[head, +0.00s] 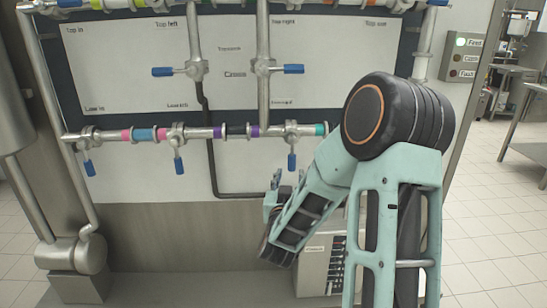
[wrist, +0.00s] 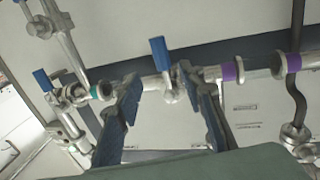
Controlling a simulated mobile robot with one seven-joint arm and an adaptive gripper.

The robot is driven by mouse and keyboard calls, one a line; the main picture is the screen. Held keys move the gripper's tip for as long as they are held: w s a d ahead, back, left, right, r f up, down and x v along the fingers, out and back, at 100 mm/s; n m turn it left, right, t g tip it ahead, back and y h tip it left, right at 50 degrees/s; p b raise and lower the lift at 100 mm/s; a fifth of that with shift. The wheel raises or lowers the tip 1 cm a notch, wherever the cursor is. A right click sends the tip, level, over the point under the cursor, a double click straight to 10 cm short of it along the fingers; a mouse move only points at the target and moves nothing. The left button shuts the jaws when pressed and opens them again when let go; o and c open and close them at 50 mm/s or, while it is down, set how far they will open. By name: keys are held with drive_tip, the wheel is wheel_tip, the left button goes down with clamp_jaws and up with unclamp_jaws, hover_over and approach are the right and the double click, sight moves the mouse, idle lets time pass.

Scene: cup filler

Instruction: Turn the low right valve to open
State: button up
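The low right valve sits on the lower horizontal pipe, between the purple and teal bands. Its blue handle (head: 292,162) hangs straight down, across the pipe. My gripper (head: 281,180) is just below that handle in the head view, partly hidden behind my arm. The wrist view looks upside down, and there the blue handle (wrist: 158,53) points up from the silver valve body (wrist: 172,94). My gripper's two fingers (wrist: 161,86) are spread apart, one on each side of the valve in that view. Nothing is held between them. Whether either finger touches the valve cannot be told.
Other blue-handled valves stand on the same pipe, one at mid-left (head: 179,166) and one at far left (head: 89,168). Two more valves (head: 164,72) (head: 293,69) are above, with sideways handles. A black hose (head: 212,160) runs down left of my gripper. A panel (head: 468,57) shows indicator lights.

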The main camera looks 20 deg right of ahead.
sight(292, 161)
drive_tip(key=x, duration=1)
drive_tip(key=shift+w+r+b, duration=0.25)
drive_tip(key=shift+r+b, duration=0.05)
drive_tip(key=shift+b, duration=0.1)
clamp_jaws()
